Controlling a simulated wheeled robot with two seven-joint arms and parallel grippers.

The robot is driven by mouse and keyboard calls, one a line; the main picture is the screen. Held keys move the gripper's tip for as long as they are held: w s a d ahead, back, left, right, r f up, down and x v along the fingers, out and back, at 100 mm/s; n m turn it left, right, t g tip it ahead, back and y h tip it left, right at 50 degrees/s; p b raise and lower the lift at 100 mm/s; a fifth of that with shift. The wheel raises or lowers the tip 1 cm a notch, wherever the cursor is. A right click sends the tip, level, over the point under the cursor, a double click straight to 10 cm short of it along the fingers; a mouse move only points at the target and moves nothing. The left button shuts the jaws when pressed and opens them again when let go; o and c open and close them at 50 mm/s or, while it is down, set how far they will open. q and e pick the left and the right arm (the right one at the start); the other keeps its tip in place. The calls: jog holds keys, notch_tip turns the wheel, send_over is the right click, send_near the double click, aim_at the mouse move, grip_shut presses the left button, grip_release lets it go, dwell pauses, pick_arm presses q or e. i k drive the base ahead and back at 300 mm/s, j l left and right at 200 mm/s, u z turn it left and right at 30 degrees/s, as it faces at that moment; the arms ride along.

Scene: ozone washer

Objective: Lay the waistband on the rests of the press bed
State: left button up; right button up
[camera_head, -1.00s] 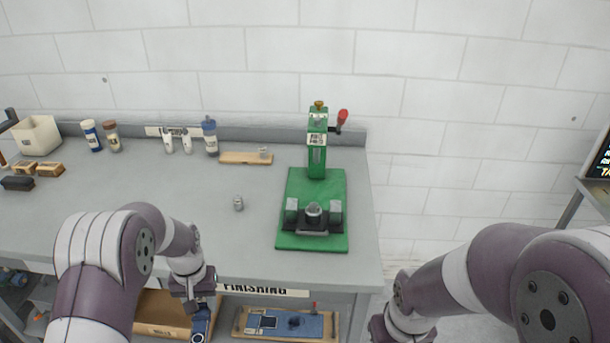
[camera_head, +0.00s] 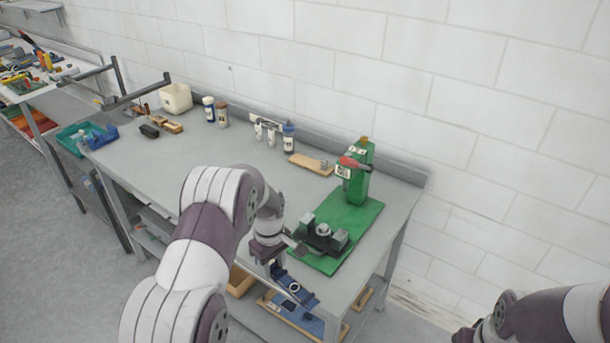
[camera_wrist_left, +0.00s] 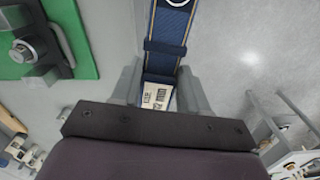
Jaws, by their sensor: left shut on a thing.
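My left gripper (camera_head: 274,262) is shut on the waistband, a dark blue strap (camera_head: 292,286) with a pale ring on it, which hangs beyond the bench's front edge. In the left wrist view the strap (camera_wrist_left: 170,42) runs up from between the fingers (camera_wrist_left: 158,90), with a white printed label near the grip. The green press (camera_head: 356,172) stands on a green base plate. Its black press bed (camera_head: 319,243) carries two grey block rests (camera_head: 340,239) with a round metal piece between them. The gripper is just left of and in front of this bed, apart from it. My right gripper is out of view.
A wooden board (camera_head: 310,163), several bottles (camera_head: 289,135) and a cream bin (camera_head: 175,97) stand along the back of the bench. The middle of the grey bench (camera_head: 190,155) is clear. A lower shelf holds a board with blue material (camera_head: 290,316).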

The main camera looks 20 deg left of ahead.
aim_at(318, 238)
jog(key=i, duration=0.9)
